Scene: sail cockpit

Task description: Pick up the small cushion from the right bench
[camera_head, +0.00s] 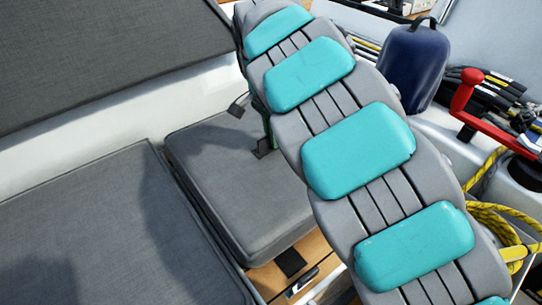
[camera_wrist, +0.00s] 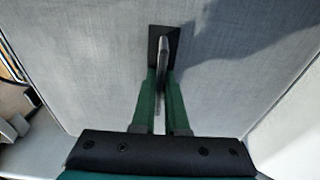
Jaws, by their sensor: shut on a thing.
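The small grey cushion (camera_head: 225,190) lies at the middle of the head view, between a larger grey cushion and my arm. It fills most of the wrist view (camera_wrist: 100,60). A dark square patch with an upright tab (camera_wrist: 163,38) is on its top. My gripper (camera_wrist: 161,78) has green fingers close together, shut on the tab, with the cushion's top just beyond. In the head view my arm hides most of the gripper. I cannot tell whether the cushion is lifted off the bench.
A larger grey cushion (camera_head: 100,235) lies at the lower left, another (camera_head: 95,50) at the upper left. Wood (camera_head: 285,275) shows below the small cushion. A blue fender (camera_head: 413,65), a red handle (camera_head: 466,95) and yellow rope (camera_head: 500,215) are to the right of my arm.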

